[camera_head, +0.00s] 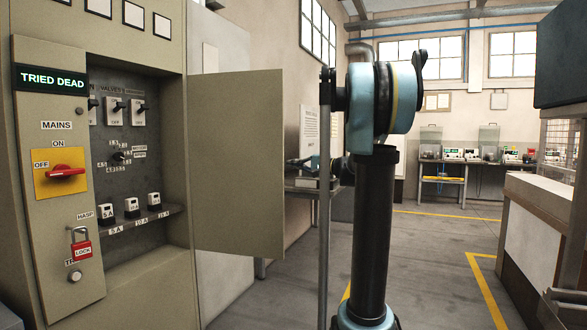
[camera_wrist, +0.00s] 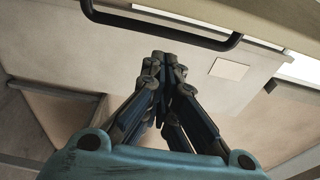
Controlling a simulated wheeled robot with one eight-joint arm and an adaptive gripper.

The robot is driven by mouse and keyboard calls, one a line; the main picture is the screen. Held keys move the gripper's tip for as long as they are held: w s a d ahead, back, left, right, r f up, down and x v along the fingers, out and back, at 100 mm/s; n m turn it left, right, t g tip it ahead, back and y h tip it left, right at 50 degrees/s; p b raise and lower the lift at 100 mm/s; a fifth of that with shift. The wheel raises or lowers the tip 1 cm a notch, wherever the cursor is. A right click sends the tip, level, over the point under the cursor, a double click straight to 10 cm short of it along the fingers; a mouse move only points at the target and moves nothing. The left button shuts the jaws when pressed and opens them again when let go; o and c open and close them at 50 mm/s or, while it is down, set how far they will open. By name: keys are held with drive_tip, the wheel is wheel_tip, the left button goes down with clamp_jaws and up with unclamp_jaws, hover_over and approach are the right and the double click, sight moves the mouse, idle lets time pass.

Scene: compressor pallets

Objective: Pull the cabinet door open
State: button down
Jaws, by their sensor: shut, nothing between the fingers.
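The cabinet door (camera_head: 238,160) is a plain beige panel. It stands wide open, swung out from the right side of the grey-beige cabinet (camera_head: 60,22), and the inside shows. A dark bar handle (camera_wrist: 160,38) crosses the top of the wrist view, on a beige panel (camera_wrist: 275,22) that looks like the door. The handle is hidden in the head view. My gripper (camera_wrist: 166,60) is shut and empty, its fingertips just below the handle in the picture. I cannot tell whether they touch it. In the head view my arm stands right of the door and the gripper is mostly hidden.
A bench (camera_head: 445,180) with equipment stands at the back. A counter (camera_head: 540,205) is at right. The floor between is clear.

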drive_tip(key=v, duration=0.8)
drive_tip(key=s+a+f+n+g+h, duration=0.2)
drive_tip(key=s+a+f+g+h, duration=0.15)
drive_tip(key=s+f, duration=0.65)
drive_tip(key=s+a+f+n+g+h, duration=0.2)
drive_tip(key=s+a+f+g, duration=0.15)
drive_tip(key=s+f, duration=0.6)
drive_tip(key=s+d+f+n+g+h, duration=0.1)
drive_tip(key=s+d+f+h, duration=0.3)
drive_tip(key=s+f, duration=0.5)
drive_tip(key=s+d+f+n+h, duration=0.2)
drive_tip(key=s+d+f+h, duration=0.2)
drive_tip(key=s+f, duration=0.4)
drive_tip(key=shift+s+d+f+n+g+h, duration=0.4)
drive_tip(key=shift+s+d, duration=0.25)
drive_tip(key=shift+s, duration=0.25)
drive_tip(key=shift+d, duration=0.1)
